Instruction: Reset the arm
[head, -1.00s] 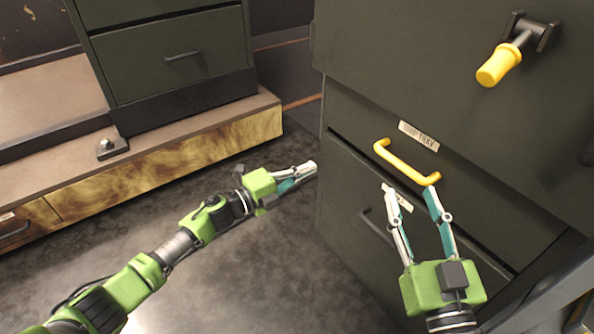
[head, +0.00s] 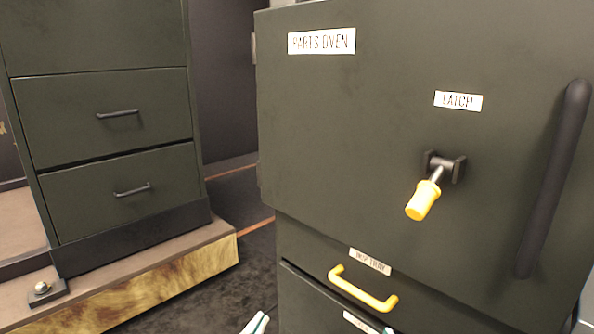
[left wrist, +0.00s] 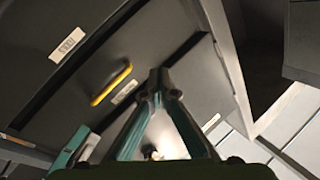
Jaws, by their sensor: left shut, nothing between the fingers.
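My left gripper (head: 256,323) shows only its fingertips at the bottom edge of the head view, beside the lower front of the parts oven (head: 345,125). In the left wrist view its fingers (left wrist: 160,82) meet at the tips, shut with nothing between them. A teal and white finger, seemingly of my right gripper (left wrist: 72,150), shows at the lower left there. At most a small tip of that gripper shows at the bottom of the head view, so its opening is hidden.
The oven's yellow latch handle (head: 423,200) sticks out and points down-left. Below it is a drawer with a yellow handle (head: 362,290), which looks shut. A dark drawer cabinet (head: 110,120) stands at left on a wooden base (head: 165,285). Dark floor lies between them.

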